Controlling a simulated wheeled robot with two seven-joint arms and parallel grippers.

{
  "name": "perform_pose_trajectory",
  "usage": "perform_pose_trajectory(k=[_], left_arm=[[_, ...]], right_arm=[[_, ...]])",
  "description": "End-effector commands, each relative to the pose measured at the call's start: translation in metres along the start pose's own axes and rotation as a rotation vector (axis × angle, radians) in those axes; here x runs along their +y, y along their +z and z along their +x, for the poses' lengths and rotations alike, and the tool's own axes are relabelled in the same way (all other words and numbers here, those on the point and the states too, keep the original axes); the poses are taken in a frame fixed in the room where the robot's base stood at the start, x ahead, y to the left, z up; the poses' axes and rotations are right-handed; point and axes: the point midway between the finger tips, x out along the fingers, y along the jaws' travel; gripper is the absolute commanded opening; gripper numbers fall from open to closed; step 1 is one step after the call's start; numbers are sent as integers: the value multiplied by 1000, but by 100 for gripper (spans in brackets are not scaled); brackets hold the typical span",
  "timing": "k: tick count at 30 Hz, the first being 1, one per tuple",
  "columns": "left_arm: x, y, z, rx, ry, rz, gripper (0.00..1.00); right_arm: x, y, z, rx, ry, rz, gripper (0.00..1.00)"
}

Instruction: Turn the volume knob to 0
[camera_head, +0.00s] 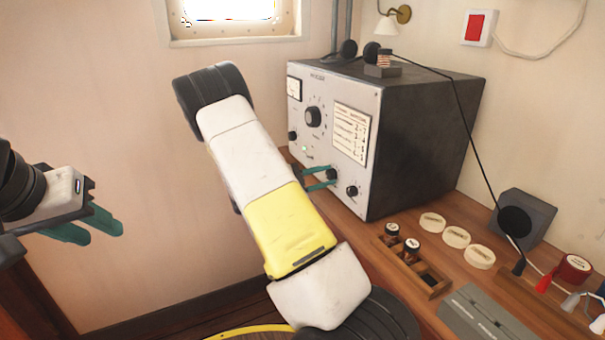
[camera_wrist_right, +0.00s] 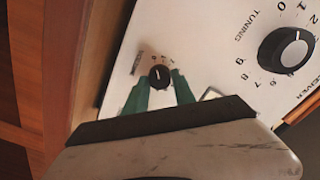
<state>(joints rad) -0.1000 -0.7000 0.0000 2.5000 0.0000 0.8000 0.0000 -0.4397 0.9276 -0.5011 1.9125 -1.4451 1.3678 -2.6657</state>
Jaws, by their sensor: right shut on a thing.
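The grey radio receiver (camera_head: 318,150) stands on the wooden desk, its front panel facing left. A small dark knob (camera_head: 331,174) sits low on the panel. In the right wrist view the knob (camera_wrist_right: 160,76) lies between the teal fingertips, its white pointer line visible; the scale around it is too small to read. My right gripper (camera_head: 321,178) is shut on this knob, with a finger on either side (camera_wrist_right: 160,92). My right forearm hides part of the wall and the desk edge. My left gripper (camera_head: 95,226) is open and empty at the far left, away from the receiver.
The large tuning knob (camera_head: 313,116) is higher on the panel, and another small knob (camera_head: 352,191) is close to the right. A wooden holder (camera_head: 428,281) and white discs (camera_head: 456,237) are on the desk.

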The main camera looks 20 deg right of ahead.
Motion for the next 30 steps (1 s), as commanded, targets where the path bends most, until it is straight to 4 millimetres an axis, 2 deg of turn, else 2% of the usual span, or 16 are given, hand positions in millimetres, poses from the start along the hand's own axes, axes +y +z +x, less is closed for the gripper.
perform_pose_trajectory(k=[9,24,25,27,30], left_arm=[[0,0,0,0,0,0,36],[0,0,0,0,0,0,36],[0,0,0,0,0,0,36],[0,0,0,0,0,0,36],[0,0,0,0,0,0,36]], right_arm=[[0,1,-1,-3,1,-103,0],[0,1,-1,-3,1,-120,0],[0,1,-1,-3,1,-120,37],[0,1,-1,-3,0,-119,51],[0,1,0,-2,0,-119,53]])
